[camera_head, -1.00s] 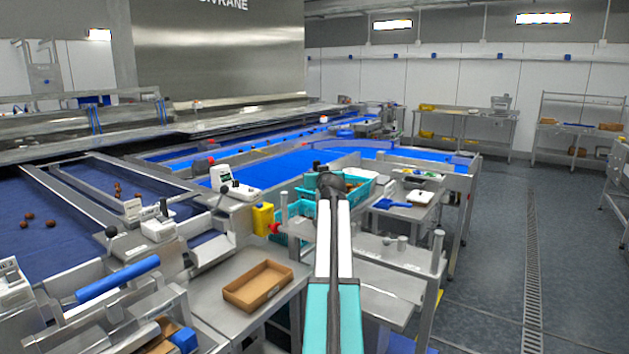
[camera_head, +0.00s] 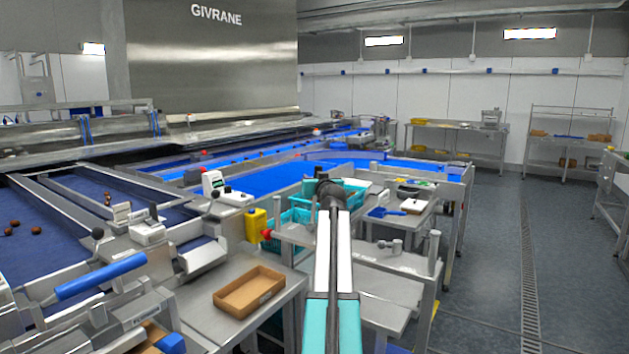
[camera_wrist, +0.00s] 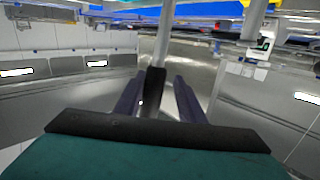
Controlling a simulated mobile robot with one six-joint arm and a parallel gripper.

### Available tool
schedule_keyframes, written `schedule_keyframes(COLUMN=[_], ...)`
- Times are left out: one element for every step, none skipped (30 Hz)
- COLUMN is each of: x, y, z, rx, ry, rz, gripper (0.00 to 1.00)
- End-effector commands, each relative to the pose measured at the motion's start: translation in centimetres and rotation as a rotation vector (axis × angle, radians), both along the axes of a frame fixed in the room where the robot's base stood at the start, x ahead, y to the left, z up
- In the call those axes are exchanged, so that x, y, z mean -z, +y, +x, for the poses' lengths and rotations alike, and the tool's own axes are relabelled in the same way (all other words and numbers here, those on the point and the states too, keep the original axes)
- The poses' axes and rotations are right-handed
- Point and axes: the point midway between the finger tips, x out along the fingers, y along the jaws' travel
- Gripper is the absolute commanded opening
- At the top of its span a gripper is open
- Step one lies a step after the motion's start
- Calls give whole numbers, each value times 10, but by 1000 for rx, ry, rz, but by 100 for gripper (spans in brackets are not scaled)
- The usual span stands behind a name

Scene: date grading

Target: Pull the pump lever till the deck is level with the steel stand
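My gripper (camera_wrist: 160,88) shows two dark purple fingers in the wrist view, set apart. A black grip (camera_wrist: 153,92) on a steel rod (camera_wrist: 165,35), seemingly the pump lever, stands between them, close to the left finger with a small gap at the right. In the head view my arm reaches forward, and its dark end (camera_head: 331,192) hides the fingers and most of what they are at. Teal crates (camera_head: 300,217) stand just behind it. A steel stand (camera_head: 395,262) with upright posts is at the right. I cannot make out the deck or its height.
A cardboard tray (camera_head: 250,291) lies on a steel table at the front left. Blue conveyors (camera_head: 280,178) fill the left and back. Open grey floor (camera_head: 490,250) with a drain (camera_head: 527,270) lies to the right.

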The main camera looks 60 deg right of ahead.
Motion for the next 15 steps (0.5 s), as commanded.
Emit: schedule_keyframes(x=[-1,-1,-1,-2,-2,-2,-2,-2,-3,-3,-3,-3,-3,-3,-3], y=[0,0,0,0,0,-1,-1,-1,-1,-1,0,0,1,1,2], z=[0,0,0,0,0,0,0,-1,-1,-1,-1,-2,-2,-3,-4], rx=[0,0,1,1,1,1,2,2,2,2,2,2,3,3,3], ry=[-1,-2,-2,-3,-3,-4,-4,-4,-5,-5,-5,-5,-5,-6,-6], rz=[0,-1,-1,-1,-1,-1,-1,-1,-2,-2,-2,-1,-1,-2,-2], gripper=[43,43,43,43,43,43,43,43,43,43,43,43,43,43,43])
